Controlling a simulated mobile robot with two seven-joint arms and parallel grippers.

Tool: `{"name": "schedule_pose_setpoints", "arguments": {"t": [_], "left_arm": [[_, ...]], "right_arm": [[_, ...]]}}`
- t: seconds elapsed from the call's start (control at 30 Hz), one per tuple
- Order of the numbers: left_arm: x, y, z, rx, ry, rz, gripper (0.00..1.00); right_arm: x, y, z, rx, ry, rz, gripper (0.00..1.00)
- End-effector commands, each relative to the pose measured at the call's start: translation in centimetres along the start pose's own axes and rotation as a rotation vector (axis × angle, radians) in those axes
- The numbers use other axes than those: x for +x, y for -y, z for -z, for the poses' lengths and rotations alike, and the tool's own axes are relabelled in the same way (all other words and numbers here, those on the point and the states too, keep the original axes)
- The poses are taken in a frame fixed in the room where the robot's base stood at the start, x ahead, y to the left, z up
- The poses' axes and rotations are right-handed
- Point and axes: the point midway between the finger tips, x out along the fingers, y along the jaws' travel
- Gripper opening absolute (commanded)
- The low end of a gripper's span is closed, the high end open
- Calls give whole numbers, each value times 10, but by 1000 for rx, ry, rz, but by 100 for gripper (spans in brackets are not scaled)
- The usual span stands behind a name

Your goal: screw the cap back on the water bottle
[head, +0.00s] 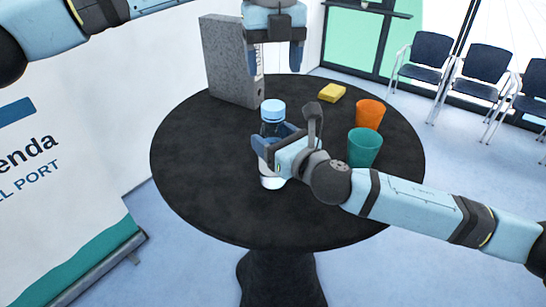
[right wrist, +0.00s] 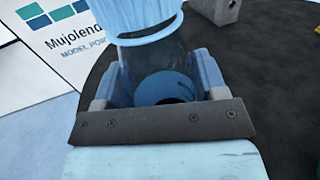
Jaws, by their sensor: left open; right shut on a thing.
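The clear water bottle (head: 272,128) stands upright on the round black table (head: 200,185). Its light blue cap (head: 272,106) sits on top of the neck; I cannot tell how tightly. The ribbed cap also shows large at the top of the right wrist view (right wrist: 150,18). My right gripper (head: 268,148) is shut on the bottle's body, below the cap, with one finger on each side in the right wrist view (right wrist: 160,85). My left gripper (head: 274,64) is open and empty, fingers pointing down, above the cap and apart from it.
A grey binder (head: 232,60) stands behind the bottle at the left. A yellow sponge-like block (head: 332,92), an orange cup (head: 369,114) and a teal cup (head: 364,147) stand to the right, near my right arm. The table's front left is clear.

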Motion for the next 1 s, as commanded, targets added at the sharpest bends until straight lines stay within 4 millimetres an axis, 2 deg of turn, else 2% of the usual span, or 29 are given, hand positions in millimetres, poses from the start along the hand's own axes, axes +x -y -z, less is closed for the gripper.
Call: {"name": "schedule_pose_setpoints", "arguments": {"t": [0.1,0.3,0.77,1.0], "left_arm": [[0,0,0,-164,-1,0,68],[0,0,0,-305,-1,-1,68],[3,0,0,-319,-1,-1,68],[26,-1,0,-319,-2,-2,68]], "right_arm": [[0,0,0,0,-1,0,0],[0,0,0,0,-1,0,0],[0,0,1,0,-1,0,0],[0,0,1,0,-1,0,0]]}}
